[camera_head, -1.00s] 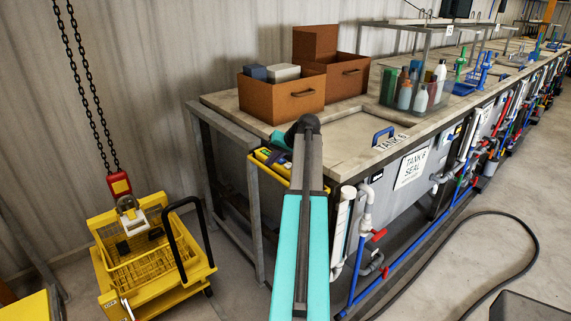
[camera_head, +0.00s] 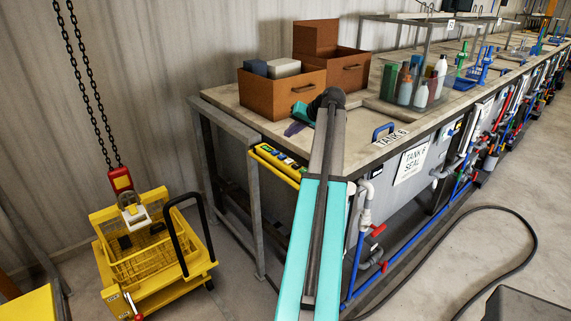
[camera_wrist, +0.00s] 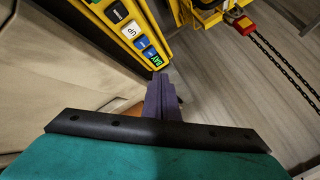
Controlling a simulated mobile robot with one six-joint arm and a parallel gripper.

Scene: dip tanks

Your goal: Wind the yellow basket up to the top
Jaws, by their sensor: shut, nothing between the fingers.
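The yellow basket (camera_head: 155,262) sits low at the left in the head view, on a yellow wheeled trolley (camera_head: 165,293). A red hook block (camera_head: 120,179) on black chains (camera_head: 92,90) hangs right above it; I cannot tell whether the hook bears its weight. Part of the yellow basket or trolley shows at the top of the wrist view (camera_wrist: 208,14). A yellow button box (camera_head: 277,164) is at the bench's left end; its white, blue and green buttons show in the wrist view (camera_wrist: 140,38). My gripper (camera_head: 294,129) is shut and empty, its purple fingertips (camera_wrist: 161,82) beside the green-button end.
Brown boxes (camera_head: 282,95) and bottles (camera_head: 415,85) stand on the bench (camera_head: 240,108). A grey metal frame (camera_head: 255,205) stands between bench and trolley. Pipes run along the bench front. A black hose (camera_head: 500,209) lies on the floor at the right.

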